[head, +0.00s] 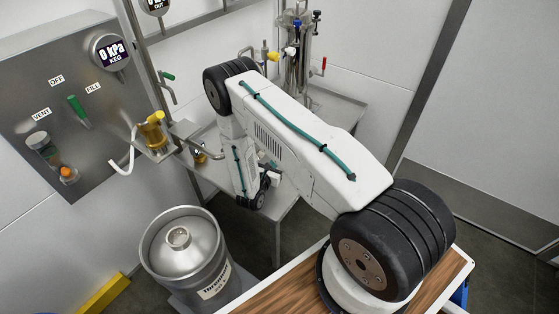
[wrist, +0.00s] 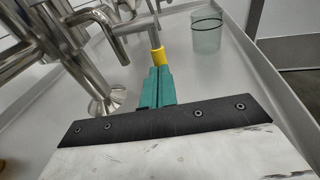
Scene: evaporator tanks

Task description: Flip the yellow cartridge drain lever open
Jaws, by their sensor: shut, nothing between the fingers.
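In the wrist view, a yellow lever grip (wrist: 158,58) shows just beyond my fingertips, below a horizontal steel pipe. My gripper (wrist: 159,72) has its teal fingers together, with nothing held between them. The fingertips overlap the lower end of the yellow part in the picture; I cannot tell whether they touch it. In the head view my arm covers the middle, and the fingers are mostly hidden behind its forearm. A small yellow part (head: 273,56) shows by the tank fittings at the back there; I cannot tell whether it is the same lever.
Steel pipes (wrist: 92,68) stand at left in the wrist view, and a clear beaker (wrist: 206,34) stands on the pale tray. In the head view, a keg (head: 182,249) stands at lower left below a valve panel (head: 62,105). Open floor shows at right.

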